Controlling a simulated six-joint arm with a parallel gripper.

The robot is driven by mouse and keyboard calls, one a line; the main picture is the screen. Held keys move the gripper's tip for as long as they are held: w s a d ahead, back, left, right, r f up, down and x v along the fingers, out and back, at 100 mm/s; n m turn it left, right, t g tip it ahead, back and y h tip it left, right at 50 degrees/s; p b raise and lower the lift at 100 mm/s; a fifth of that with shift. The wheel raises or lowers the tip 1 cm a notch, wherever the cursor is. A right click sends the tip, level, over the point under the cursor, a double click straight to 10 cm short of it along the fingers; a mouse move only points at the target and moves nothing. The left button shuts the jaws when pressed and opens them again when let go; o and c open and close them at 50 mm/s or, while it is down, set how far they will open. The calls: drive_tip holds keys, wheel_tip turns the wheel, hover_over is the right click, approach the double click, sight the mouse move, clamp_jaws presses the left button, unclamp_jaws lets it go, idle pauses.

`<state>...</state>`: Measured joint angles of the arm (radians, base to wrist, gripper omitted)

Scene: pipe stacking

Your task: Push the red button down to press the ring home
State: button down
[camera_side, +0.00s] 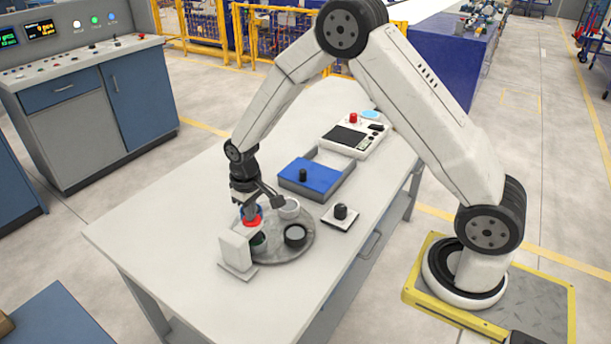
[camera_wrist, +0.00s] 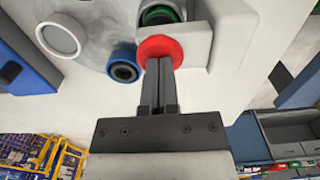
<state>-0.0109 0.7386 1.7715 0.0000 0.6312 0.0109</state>
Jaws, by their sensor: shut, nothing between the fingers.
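The red button (camera_side: 252,223) sits on top of the white press (camera_side: 238,249) at the near left edge of the round grey turntable. It also shows in the wrist view (camera_wrist: 157,46). My gripper (camera_side: 248,211) is shut and empty, pointing down, with its fingertips (camera_wrist: 160,62) at the button. They overlap it in the wrist view; I cannot tell whether they touch it. A green-rimmed pipe (camera_wrist: 160,14) stands beneath the press arm, partly hidden by it. How far its ring is seated cannot be seen.
A small knob box (camera_side: 340,216), a blue-lidded tray (camera_side: 312,177) and a control box (camera_side: 352,136) stand behind. The table's left front is clear.

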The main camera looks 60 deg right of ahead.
drive_tip(key=shift+r, duration=0.1)
idle(0.3)
drive_tip(key=shift+r, duration=3.4)
drive_tip(key=shift+s, duration=0.1)
drive_tip(key=s+r+t, duration=0.2)
drive_tip(key=s, duration=1.5)
drive_tip(key=shift+s+d+r+t, duration=0.25)
drive_tip(key=shift+s+t, duration=0.05)
drive_tip(key=shift+s, duration=0.05)
